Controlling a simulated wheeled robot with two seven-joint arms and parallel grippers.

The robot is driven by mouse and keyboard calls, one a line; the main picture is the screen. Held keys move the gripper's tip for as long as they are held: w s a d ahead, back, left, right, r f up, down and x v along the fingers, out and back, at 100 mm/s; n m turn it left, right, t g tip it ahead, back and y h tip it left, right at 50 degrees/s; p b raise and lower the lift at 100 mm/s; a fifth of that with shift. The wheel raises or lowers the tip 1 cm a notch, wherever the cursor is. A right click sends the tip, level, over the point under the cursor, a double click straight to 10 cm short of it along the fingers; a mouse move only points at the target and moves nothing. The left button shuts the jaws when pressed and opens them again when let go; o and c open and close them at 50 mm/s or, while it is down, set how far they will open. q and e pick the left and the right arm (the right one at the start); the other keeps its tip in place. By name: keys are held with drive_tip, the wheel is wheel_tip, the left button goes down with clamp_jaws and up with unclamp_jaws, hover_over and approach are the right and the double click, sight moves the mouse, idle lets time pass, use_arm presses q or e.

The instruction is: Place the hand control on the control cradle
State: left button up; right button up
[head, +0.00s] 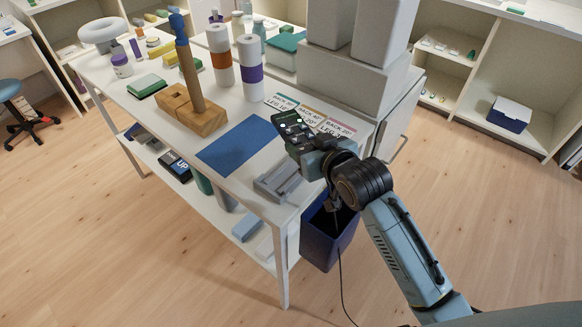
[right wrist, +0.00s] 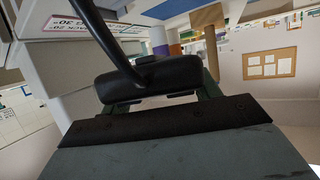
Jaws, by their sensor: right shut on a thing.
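The hand control (head: 288,124) is a dark handset with small light buttons. My right gripper (head: 306,146) is shut on it and holds it above the front right part of the white table. In the right wrist view the hand control's black end (right wrist: 150,78) sits between the fingers, with a thick black cable running up from it. A grey bracket-like piece, which looks like the control cradle (head: 277,181), stands at the table's front corner, below and to the left of the gripper. The handset is apart from it. My left gripper is not in view.
A blue mat (head: 237,145) lies left of the cradle. A wooden block with a post (head: 192,108), paper rolls (head: 250,70), label cards (head: 325,122) and stacked grey blocks (head: 350,72) are behind. A dark blue bin (head: 322,240) hangs at the table's end. A cable hangs below.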

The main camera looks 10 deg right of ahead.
drive_tip(key=shift+w+a+r+y, duration=0.15)
drive_tip(key=shift+w+y, duration=0.15)
drive_tip(key=shift+w, duration=0.55)
drive_tip(key=shift+w+a+f, duration=0.1)
drive_tip(key=shift+w+f, duration=0.1)
drive_tip(key=shift+w, duration=0.1)
drive_tip(key=b, duration=0.2)
approach(295, 166)
drive_tip(key=w, duration=0.1)
drive_tip(key=w+a, duration=0.1)
drive_tip(key=w, duration=0.3)
drive_tip(key=shift+a+r, duration=0.15)
drive_tip(key=shift+a, duration=0.2)
drive_tip(key=o, duration=1.1)
